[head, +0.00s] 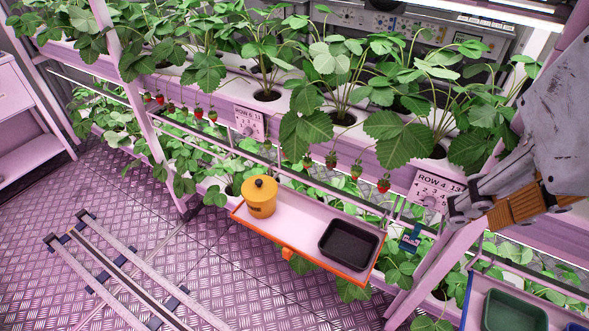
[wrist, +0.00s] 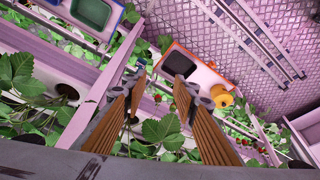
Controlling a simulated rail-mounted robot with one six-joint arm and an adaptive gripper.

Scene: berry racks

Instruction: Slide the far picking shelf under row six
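An orange-rimmed picking shelf (head: 318,232) hangs below the planted gutter in the head view, with a small orange handle (head: 288,254) on its front edge. It carries a yellow-orange pot (head: 260,197) and a black tray (head: 347,245). The same shelf shows in the wrist view (wrist: 200,72), beyond my fingertips. A blue-rimmed shelf (head: 476,301) with a green tray (head: 513,312) is partly in view at lower right. My gripper (head: 458,208) is at the right, by the rack post; in the wrist view (wrist: 163,82) its two fingers are apart with nothing gripped.
Strawberry plants with hanging red berries fill the gutter. Row tags hang on it, one at the left (head: 250,123) and one near my gripper (head: 432,190); their numbers are hard to read. Slanted pink posts (head: 440,268) frame the shelf. Floor rails (head: 125,272) lie on open metal floor.

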